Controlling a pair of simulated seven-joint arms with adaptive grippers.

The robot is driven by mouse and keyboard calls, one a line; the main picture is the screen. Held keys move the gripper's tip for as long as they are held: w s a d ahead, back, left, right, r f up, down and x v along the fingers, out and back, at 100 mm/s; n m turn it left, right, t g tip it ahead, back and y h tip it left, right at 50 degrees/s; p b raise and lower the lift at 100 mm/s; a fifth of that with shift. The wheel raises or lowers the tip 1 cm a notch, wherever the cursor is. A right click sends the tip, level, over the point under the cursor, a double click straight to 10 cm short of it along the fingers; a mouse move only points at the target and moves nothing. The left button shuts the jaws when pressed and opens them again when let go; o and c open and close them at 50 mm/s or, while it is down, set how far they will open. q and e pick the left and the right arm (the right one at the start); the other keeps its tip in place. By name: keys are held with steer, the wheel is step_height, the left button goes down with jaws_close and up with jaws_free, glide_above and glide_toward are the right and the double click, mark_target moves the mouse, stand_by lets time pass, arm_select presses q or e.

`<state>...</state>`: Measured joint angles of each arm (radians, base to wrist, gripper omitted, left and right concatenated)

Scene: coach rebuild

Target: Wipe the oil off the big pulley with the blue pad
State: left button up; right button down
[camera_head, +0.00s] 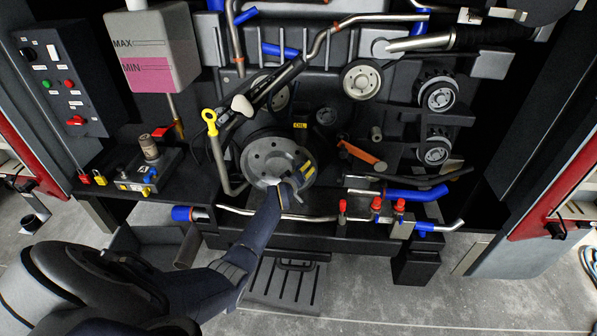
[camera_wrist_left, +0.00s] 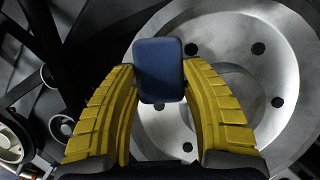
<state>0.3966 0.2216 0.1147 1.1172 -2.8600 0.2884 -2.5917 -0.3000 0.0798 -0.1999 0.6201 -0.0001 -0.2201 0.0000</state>
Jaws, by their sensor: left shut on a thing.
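The big pulley (camera_head: 270,160) is a grey metal disc with a ring of bolt holes, low in the middle of the engine bay. My left gripper (camera_head: 298,174) is at the right part of its face. In the left wrist view the yellow fingers are shut on the blue pad (camera_wrist_left: 160,72), a small dark-blue rounded block. The pulley face (camera_wrist_left: 225,50) fills the right and middle of that view behind the pad. I cannot tell whether the pad touches it. I see no clear oil patch; the pad and fingers hide part of the face. My right gripper is not in view.
Smaller pulleys (camera_head: 362,80) sit above and to the right. A yellow-ringed dipstick (camera_head: 210,122) stands close left of the big pulley. An orange-handled lever (camera_head: 362,156) is to the right. Red-capped valves (camera_head: 376,204) and a pipe (camera_head: 265,214) run below. The floor in front is mostly clear.

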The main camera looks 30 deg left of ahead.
arm_select(q)
steer(key=shift+s+a+f, duration=0.1)
steer(key=shift+s+a, duration=0.1)
steer(key=shift+a, duration=0.05)
steer(key=shift+s+a, duration=0.3)
steer(key=shift+a, duration=0.5)
steer(key=shift+s+a, duration=0.3)
steer(key=shift+a, duration=0.5)
steer(key=shift+s+d, duration=0.45)
steer(key=shift+s, duration=0.45)
steer(key=shift+s+d, duration=0.4)
steer(key=shift+s, duration=0.55)
steer(key=shift+s+d, duration=0.45)
steer(key=shift+s, duration=0.45)
steer(key=shift+s, duration=0.1)
steer(key=shift+s+d, duration=0.35)
steer(key=shift+s, duration=0.3)
steer(key=shift+s+d, duration=0.3)
steer(key=shift+s, duration=0.3)
